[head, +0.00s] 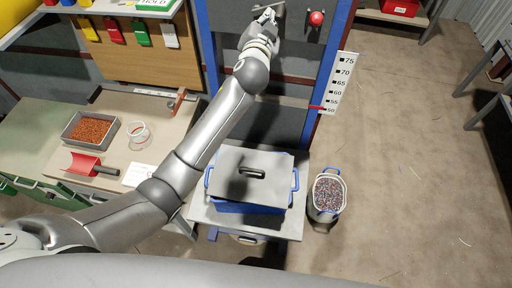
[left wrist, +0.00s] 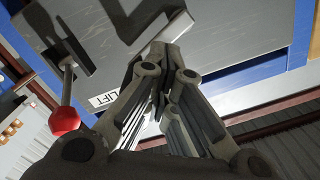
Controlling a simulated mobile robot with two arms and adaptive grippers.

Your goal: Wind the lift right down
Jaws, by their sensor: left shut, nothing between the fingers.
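The lift's blue frame (head: 340,50) stands upright at the top middle of the head view. Its scale (head: 336,85) shows marks from 75 down, with a red pointer (head: 317,108) near 50. A red knob (head: 316,18) is on the lift's upper panel; it also shows in the left wrist view (left wrist: 64,120), on a metal rod. A label reading LIFT (left wrist: 103,98) is partly hidden behind my fingers. My left gripper (head: 266,14) is shut and empty near the panel, left of the red knob and apart from it. My right gripper is not in view.
A blue crate with a grey lid (head: 235,165) stands on a grey platform (head: 290,226) below. A bin of scraps (head: 312,208) stands right of it. A bench (head: 40,115) at left holds a tray (head: 67,135) and a red scoop (head: 80,165). The floor at right is mostly clear.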

